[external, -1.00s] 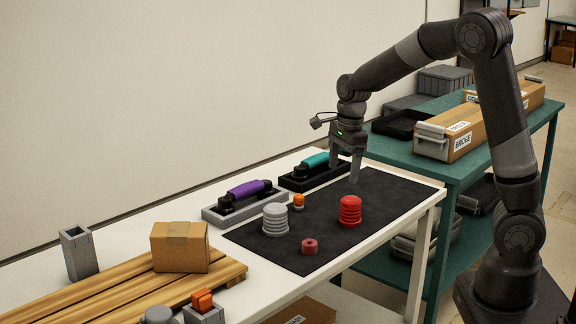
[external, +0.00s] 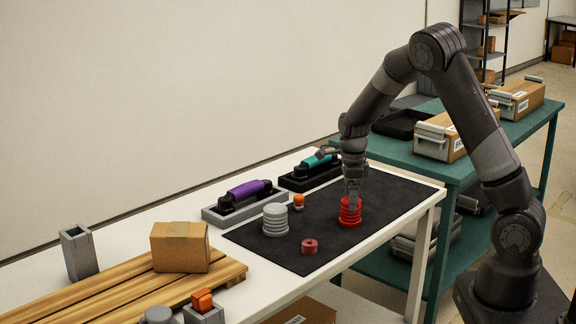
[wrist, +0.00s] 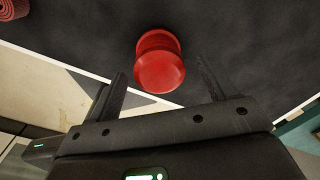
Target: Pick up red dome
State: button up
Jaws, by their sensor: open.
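The red dome (external: 350,213) is a ribbed, stacked red piece standing upright on the black mat (external: 300,255). In the wrist view the red dome (wrist: 160,65) is at the upper middle, just beyond the fingertips and roughly between their lines. My gripper (external: 352,190) points down right at the top of the dome in the external view and covers part of it. I cannot tell whether a finger touches the dome.
Purple (external: 246,190) and teal (external: 317,161) handsets lie on cradles behind. A cardboard box (external: 180,247) sits on the wooden pallet at left.

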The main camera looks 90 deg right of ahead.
aim_at(347, 219)
notch_tip(347, 219, down, 3)
jog(key=shift+s+a+f, duration=0.1)
jog(key=shift+s+f, duration=0.05)
jog(key=c, duration=1.1)
